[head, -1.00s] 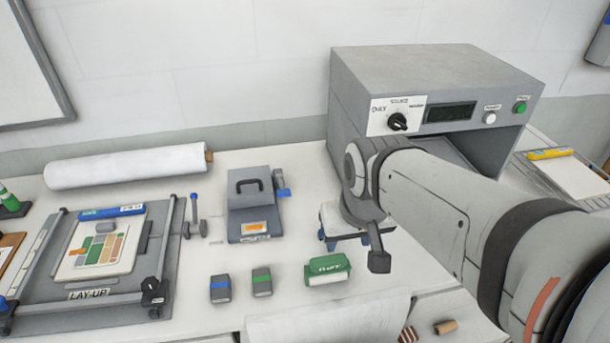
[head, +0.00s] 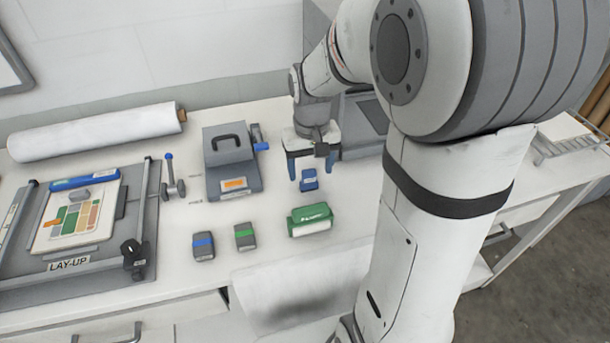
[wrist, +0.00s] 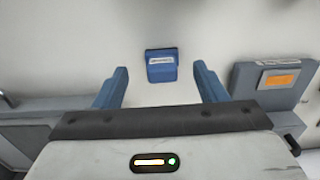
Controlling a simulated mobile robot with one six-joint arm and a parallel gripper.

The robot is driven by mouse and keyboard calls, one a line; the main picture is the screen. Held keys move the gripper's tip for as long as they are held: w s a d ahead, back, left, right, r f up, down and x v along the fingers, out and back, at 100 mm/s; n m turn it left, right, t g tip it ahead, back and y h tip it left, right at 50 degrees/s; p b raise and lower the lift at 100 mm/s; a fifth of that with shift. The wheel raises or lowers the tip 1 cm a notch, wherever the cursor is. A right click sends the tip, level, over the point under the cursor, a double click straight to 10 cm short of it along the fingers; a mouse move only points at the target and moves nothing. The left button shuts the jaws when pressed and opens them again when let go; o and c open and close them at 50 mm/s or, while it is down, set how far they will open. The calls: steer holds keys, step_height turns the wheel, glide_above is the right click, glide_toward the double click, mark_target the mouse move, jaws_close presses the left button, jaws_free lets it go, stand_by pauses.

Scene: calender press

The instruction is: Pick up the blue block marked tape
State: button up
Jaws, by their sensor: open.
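A small blue block (head: 309,180) with a pale label lies on the white bench, in the head view behind the green block. In the wrist view the blue block (wrist: 161,66) sits ahead of and between my fingertips, its label too small to read. My gripper (head: 313,177) has blue fingers and points down above the bench near the block. The wrist view shows my gripper (wrist: 161,85) open, with nothing between its fingers and the block apart from both.
A green block (head: 310,220) and two grey blocks with blue (head: 203,246) and green (head: 245,237) bands stand in front. A grey device with a handle (head: 232,165) is to the left. The lay-up board (head: 80,275) and a white roll (head: 95,132) are farther left.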

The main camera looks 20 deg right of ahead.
mark_target(309, 171)
step_height(309, 171, down, 4)
steer(key=shift+w+a+f, duration=0.15)
steer(key=shift+f, duration=0.05)
steer(key=shift+c, duration=0.2)
steer(key=c, duration=1.1)
steer(key=shift+r, duration=0.15)
step_height(309, 171, up, 10)
steer(key=shift+f, duration=0.1)
